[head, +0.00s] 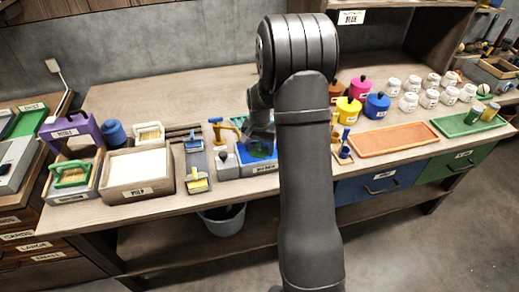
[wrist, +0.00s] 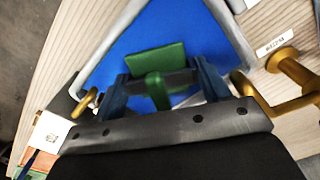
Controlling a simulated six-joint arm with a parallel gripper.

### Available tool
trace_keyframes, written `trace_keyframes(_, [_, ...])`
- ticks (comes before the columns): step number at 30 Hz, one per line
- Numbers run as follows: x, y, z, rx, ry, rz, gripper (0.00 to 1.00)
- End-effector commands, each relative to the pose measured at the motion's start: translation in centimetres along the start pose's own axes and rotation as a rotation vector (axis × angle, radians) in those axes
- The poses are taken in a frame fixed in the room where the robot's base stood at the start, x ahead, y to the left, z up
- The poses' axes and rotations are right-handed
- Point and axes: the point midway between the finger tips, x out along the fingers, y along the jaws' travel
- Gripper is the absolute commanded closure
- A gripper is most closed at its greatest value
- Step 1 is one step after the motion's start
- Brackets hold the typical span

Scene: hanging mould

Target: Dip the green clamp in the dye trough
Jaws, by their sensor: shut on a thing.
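My gripper (wrist: 160,90) is shut on the green clamp (wrist: 163,62), with one dark blue finger on each side of it. In the wrist view the clamp lies over the blue inside of a trough (wrist: 241,40) with a pale grey rim. I cannot tell whether the clamp touches the blue. In the head view a bit of the green clamp (head: 262,150) shows just above the blue-fronted trough (head: 262,168), left of my arm. My arm hides the right part of the trough and much of my gripper.
Brass-coloured fittings (wrist: 290,65) stand close beside the trough. Left of it are a grey-blue stand (head: 196,165) and a pulp box (head: 138,174). Right of my arm are coloured pots (head: 377,105), an orange tray (head: 392,139) and white jars (head: 409,101). The bench behind is mostly clear.

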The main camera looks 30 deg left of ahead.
Motion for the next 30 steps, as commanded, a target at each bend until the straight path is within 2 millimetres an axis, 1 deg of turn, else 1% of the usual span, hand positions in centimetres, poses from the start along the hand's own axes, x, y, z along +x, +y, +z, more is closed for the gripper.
trace_keyframes(30, [-5.2, 0.0, -0.1, 0.000, 0.002, -0.001, 0.56])
